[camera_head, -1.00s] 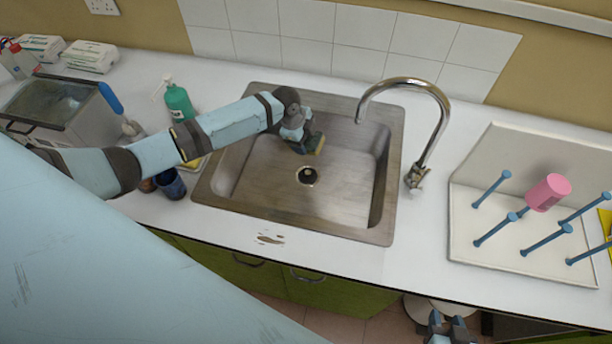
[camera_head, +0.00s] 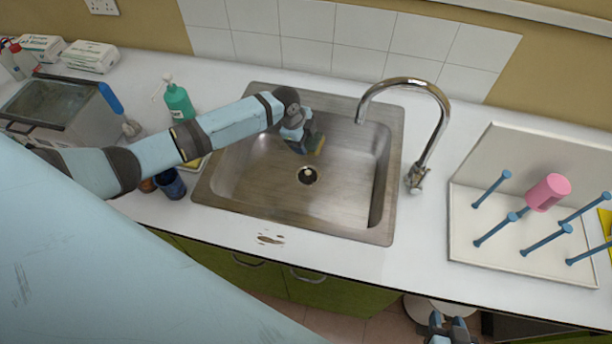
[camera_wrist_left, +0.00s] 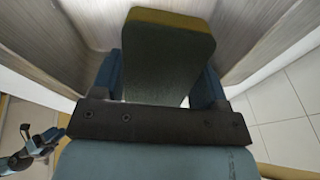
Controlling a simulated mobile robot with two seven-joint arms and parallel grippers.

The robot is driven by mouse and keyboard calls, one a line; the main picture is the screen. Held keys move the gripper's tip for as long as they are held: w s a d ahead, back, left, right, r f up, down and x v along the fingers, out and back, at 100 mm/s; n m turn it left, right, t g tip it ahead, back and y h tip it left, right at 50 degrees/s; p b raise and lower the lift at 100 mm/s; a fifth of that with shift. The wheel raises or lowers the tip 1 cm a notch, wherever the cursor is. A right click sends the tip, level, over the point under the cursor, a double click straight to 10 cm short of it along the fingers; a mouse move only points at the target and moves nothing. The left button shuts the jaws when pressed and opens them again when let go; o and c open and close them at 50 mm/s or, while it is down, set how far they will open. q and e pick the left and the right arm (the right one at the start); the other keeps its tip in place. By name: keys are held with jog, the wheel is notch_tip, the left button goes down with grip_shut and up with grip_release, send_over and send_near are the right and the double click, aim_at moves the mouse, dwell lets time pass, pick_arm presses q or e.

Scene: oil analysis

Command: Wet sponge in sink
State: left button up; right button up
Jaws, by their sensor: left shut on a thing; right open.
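The sink (camera_head: 260,190) is a steel basin set in the white worktop, with a dark drain (camera_head: 307,176) in its floor. My left gripper (camera_head: 307,143) is inside the basin near its back wall, left of the tap. It is shut on the sponge (camera_head: 318,144), which is green with a yellow face. In the left wrist view the sponge (camera_wrist_left: 165,55) sits between the two blue fingers. The curved tap (camera_head: 440,110) stands at the sink's right edge, and its spout end is apart from the sponge. No water shows. My right gripper (camera_head: 448,322) is open at the bottom edge, below the counter front.
A white drying rack with blue pegs (camera_head: 545,240) and a pink cup (camera_head: 548,191) stands at the right. A green bottle (camera_head: 178,101), a dark blue cup (camera_head: 170,184) and a lidded tank (camera_head: 50,105) stand at the left. The basin's right part is clear.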

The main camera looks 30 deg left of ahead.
aim_at(309, 138)
dwell(0.4)
pick_arm(q)
jog(key=shift+r, duration=2)
jog(key=shift+s+d+r, duration=0.15)
jog(key=shift+d+r, duration=0.05)
jog(key=s+d+r+n+y, duration=0.2)
jog(key=s+r+n, duration=0.4)
jog(key=r+n, duration=0.2)
jog(key=s+d+r+n+y, duration=0.2)
jog(key=s+d+r+n, duration=0.1)
jog(key=s+r+n, duration=0.3)
notch_tip(309, 138, up, 2)
jog(key=n, duration=0.3)
jog(key=shift+d+r+n+y, duration=0.15)
jog(key=shift+n+y, duration=0.15)
